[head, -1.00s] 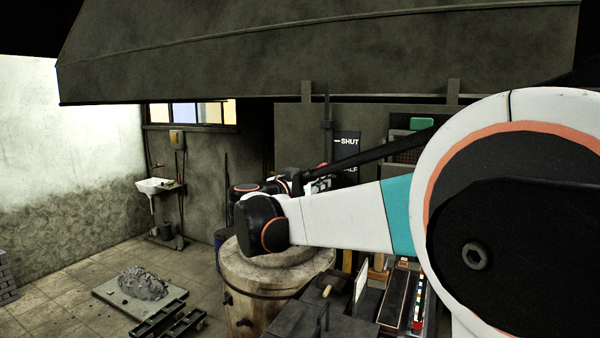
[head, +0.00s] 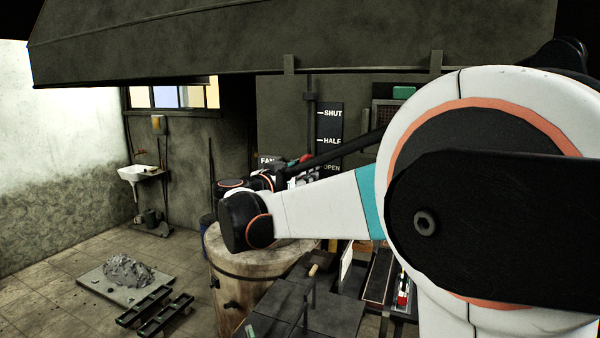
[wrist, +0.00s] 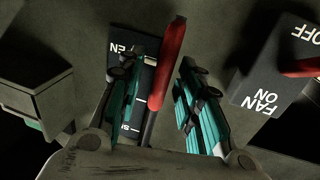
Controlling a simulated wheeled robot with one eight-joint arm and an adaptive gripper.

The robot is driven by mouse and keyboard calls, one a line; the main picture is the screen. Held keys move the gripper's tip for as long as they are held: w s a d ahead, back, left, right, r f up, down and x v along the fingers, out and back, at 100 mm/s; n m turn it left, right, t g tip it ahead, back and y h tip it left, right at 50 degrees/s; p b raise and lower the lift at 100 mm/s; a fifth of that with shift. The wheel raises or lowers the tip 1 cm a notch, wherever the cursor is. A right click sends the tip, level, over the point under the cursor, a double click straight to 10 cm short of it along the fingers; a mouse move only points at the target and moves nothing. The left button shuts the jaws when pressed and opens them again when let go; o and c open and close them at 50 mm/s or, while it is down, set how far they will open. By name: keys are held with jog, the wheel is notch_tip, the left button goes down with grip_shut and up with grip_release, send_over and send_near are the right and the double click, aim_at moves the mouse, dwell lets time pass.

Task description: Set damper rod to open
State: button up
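The damper rod (head: 311,118) runs vertically beside a dark scale plate (head: 329,125) marked SHUT, HALF and OPEN from top to bottom. Its red handle (wrist: 168,65) is in the wrist view, lying beside the OPEN end of the plate (wrist: 124,44). In the head view the red handle (head: 304,158) is partly hidden, low between HALF and OPEN. My gripper (wrist: 160,75) has its teal fingers spread on both sides of the handle. A gap shows on the left; contact on the right is unclear. My arm hides most of the gripper in the head view.
A fan switch box (wrist: 262,88) with a red lever (wrist: 302,67) is close to the right finger in the wrist view. A grey box (wrist: 35,105) is at left. A round drum-like furnace (head: 235,265) stands below my arm.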

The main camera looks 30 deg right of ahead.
jog(key=shift+a, duration=0.1)
jog(key=v, duration=1.2)
jog(key=s+d+f+n+g+y+b, duration=0.1)
jog(key=s+f+n+y+b, duration=0.4)
jog(key=f, duration=0.8)
jog(key=s+d+f+n+g+y+b, duration=0.1)
jog(key=s+f+y+b, duration=0.1)
jog(key=s+f+b, duration=0.85)
jog(key=s+a+f+n+y+b, duration=0.2)
jog(key=s+a+f+y+b, duration=0.1)
jog(key=f, duration=0.5)
jog(key=s+a+f+n+y+b, duration=0.2)
jog(key=s+a+f+y+b, duration=0.1)
jog(key=f, duration=0.6)
jog(key=s+a+f+n+t+y+b, duration=0.1)
jog(key=s+a+f+n+y+b, duration=0.1)
jog(key=f, duration=0.7)
jog(key=s+a+y+b, duration=0.1)
jog(key=s+a+b, duration=0.1)
jog(key=b, duration=0.1)
jog(key=shift+a+f+n, duration=0.2)
jog(key=shift+a+n, duration=0.05)
jog(key=shift+n, duration=0.05)
